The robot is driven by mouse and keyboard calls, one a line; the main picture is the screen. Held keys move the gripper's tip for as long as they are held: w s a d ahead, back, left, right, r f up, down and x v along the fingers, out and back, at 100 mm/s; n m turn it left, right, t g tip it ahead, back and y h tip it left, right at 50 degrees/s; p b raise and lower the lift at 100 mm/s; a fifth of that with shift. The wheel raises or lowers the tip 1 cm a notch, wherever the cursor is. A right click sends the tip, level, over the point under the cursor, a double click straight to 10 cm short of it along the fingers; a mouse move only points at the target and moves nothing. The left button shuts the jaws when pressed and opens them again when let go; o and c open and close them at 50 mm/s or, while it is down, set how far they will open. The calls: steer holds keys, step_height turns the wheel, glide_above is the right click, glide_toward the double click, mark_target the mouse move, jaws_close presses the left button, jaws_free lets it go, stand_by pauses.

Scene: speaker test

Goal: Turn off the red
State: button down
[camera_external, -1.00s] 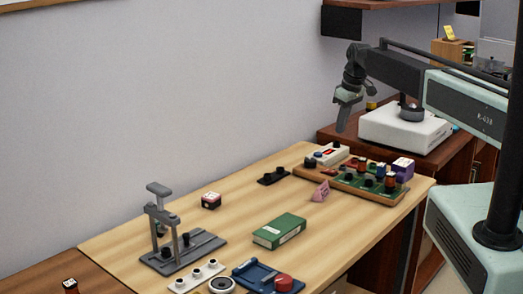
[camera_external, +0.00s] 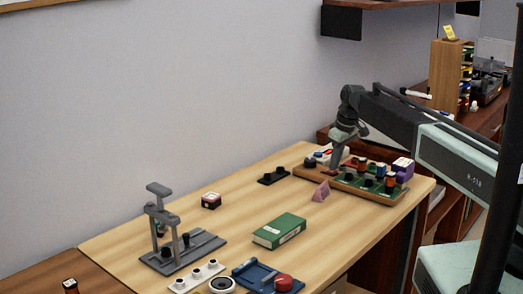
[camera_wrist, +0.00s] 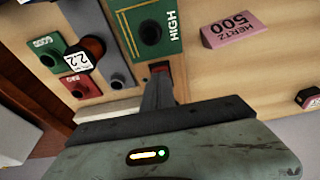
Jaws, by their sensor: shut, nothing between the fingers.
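My gripper (camera_external: 334,166) is shut and points down at the wooden board (camera_external: 345,188) at the table's far right end. In the wrist view my gripper (camera_wrist: 159,76) has its fingertips at a small dark red piece (camera_wrist: 161,65) set in the wood, touching or just above it; I cannot tell which. The fingers partly cover this piece. A red plate (camera_wrist: 80,86) and a green plate (camera_wrist: 47,42) lie at the left in the wrist view.
A green box (camera_external: 279,231) and a grey stand (camera_external: 178,255) are farther along the table.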

steer(key=shift+s+d+f+t+y+b, duration=0.2)
steer(key=shift+s+f+t+y+b, duration=0.15)
steer(key=shift+f+b, duration=0.45)
steer(key=shift+w+r, duration=0.15)
steer(key=shift+r, duration=0.25)
steer(key=shift+w, duration=0.1)
steer(key=shift+w+a+r+p, duration=0.3)
steer(key=shift+w+a, duration=0.2)
steer(key=shift+a, duration=0.1)
